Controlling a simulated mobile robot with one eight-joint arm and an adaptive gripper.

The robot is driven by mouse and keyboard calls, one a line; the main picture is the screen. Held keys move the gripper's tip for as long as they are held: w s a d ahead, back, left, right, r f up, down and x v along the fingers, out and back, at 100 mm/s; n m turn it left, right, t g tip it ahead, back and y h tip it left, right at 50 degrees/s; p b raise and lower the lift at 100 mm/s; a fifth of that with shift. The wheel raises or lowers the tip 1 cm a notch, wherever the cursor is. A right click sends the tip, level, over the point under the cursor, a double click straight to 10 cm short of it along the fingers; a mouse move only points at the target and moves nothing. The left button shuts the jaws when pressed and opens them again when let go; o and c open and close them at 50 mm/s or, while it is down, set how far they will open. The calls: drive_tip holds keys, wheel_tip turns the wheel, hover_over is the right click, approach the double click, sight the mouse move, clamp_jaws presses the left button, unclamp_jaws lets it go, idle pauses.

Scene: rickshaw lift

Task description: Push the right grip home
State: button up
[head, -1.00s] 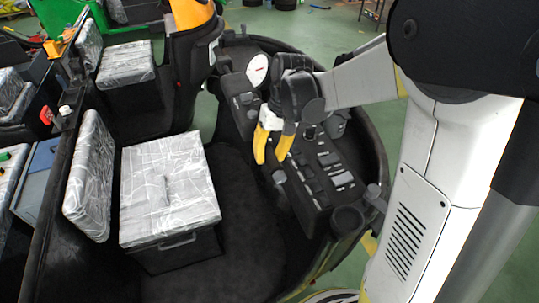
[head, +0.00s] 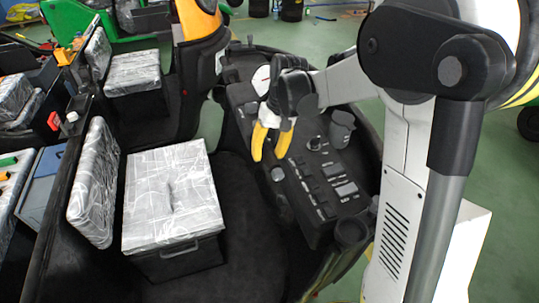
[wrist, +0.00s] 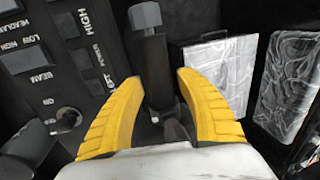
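The grip I take to be the right one is a dark upright cylinder (wrist: 160,72) with a grey end cap, in the middle of the wrist view. In the head view a grey-capped knob (head: 277,174) at the panel's near left edge appears to be it. My gripper (wrist: 158,80) has two yellow fingers spread apart, one on each side of the grip in the picture, with dark gaps between. Contact cannot be told. In the head view my gripper (head: 270,150) hangs fingers-down over the panel's left edge. The grip's lower end is unclear.
The black control panel (head: 318,165) has labelled switches and a cup-like holder (head: 342,128). A plastic-wrapped seat (head: 168,195) and its backrest (head: 95,185) stand to the left. Dark open floor (head: 245,235) lies between seat and panel. Other vehicles stand behind.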

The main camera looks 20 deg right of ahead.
drive_tip(key=shift+o, duration=0.3)
drive_tip(key=shift+w, duration=0.15)
wheel_tip(320, 180, up, 12)
drive_tip(key=d, duration=0.2)
drive_tip(key=shift+d, duration=0.15)
drive_tip(key=shift+f, duration=0.15)
drive_tip(key=s+a+f+t+h+b, duration=0.1)
drive_tip(key=s+f+t+b, duration=0.2)
drive_tip(key=s, duration=0.6)
drive_tip(key=s+a+f+t+h+b, duration=0.1)
drive_tip(key=s+f+t+b, duration=0.2)
drive_tip(key=s+f, duration=0.3)
drive_tip(key=s+t, duration=0.1)
drive_tip(key=s, duration=0.2)
drive_tip(key=shift+s+a+b, duration=0.2)
drive_tip(key=shift+s+b, duration=0.15)
drive_tip(key=shift+s, duration=0.05)
idle(1.2)
